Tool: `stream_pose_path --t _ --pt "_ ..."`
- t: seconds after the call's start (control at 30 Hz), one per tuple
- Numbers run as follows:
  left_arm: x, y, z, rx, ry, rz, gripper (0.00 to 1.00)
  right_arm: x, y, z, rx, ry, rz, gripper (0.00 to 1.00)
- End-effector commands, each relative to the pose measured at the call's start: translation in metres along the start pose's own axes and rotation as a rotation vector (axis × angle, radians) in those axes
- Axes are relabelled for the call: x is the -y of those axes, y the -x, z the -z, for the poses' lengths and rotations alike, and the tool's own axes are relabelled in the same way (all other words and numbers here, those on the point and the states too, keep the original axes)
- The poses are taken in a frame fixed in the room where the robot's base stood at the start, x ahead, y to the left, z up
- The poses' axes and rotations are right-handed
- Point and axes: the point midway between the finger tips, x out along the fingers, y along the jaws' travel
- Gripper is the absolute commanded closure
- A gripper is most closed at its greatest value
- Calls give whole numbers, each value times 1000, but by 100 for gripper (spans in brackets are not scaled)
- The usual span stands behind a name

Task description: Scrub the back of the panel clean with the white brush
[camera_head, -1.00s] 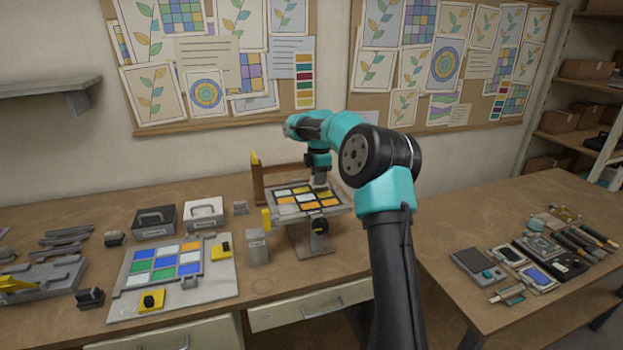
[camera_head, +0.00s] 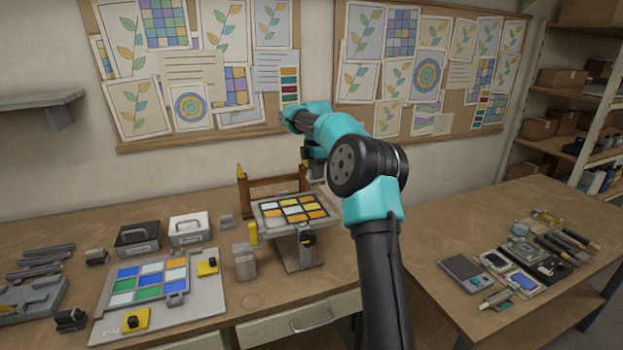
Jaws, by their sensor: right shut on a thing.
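The panel (camera_head: 291,209), with yellow, orange and pale panes in dark lines, rests in a grey tilting stand (camera_head: 297,250) on the bench. My right gripper (camera_head: 316,171) is beyond the panel's far right edge, apart from the panel's upper face and partly hidden by my own arm. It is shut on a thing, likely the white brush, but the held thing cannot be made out. The back of the panel is hidden from this side. My left gripper is not in view.
A wooden frame (camera_head: 243,193) stands behind the panel. A grey container (camera_head: 245,262) stands left of the stand. A board with coloured tiles (camera_head: 210,297) and two handled boxes (camera_head: 138,239) are further left. Tools and devices lie on the right table (camera_head: 440,235).

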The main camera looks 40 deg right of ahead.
Motion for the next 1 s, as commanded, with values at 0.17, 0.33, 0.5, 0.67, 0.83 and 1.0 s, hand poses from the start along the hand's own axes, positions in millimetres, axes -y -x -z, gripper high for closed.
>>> stream_pose_path --t 0.17,0.33,0.5,0.67,0.83,1.0 --pt "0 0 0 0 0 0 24 3 15 -8 0 -11 -2 97" --pt "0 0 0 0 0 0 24 5 20 -11 0 -14 0 97" --pt "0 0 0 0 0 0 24 5 20 -11 0 -14 0 97" --pt "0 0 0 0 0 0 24 5 20 -11 0 -14 0 97" --pt "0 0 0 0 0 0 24 5 20 -11 0 -14 0 97" --pt "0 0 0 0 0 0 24 5 21 3 -1 -7 0 97"
